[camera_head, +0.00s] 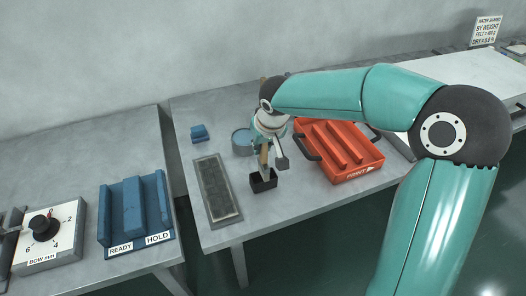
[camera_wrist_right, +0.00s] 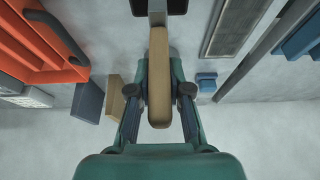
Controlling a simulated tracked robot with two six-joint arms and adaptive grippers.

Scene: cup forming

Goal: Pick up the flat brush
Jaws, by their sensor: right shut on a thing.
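The flat brush (camera_head: 264,157) has a wooden handle and a grey lower part. It stands roughly upright at the small black holder (camera_head: 263,183), and I cannot tell whether its lower end is still inside. My right gripper (camera_head: 268,150) comes down on the brush from above and is shut on its handle. In the right wrist view the wooden handle (camera_wrist_right: 159,92) runs between the two fingers of the gripper (camera_wrist_right: 159,80), and the black holder (camera_wrist_right: 173,7) is at the top edge.
Close by stand a round grey container with blue contents (camera_head: 240,147), a dark framed screen (camera_head: 205,168) and an orange tray with ridges (camera_head: 371,157). A small blue block (camera_head: 199,133) lies behind. A blue READY/HOLD rack (camera_head: 115,215) and a dial box (camera_head: 65,235) are on the left table.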

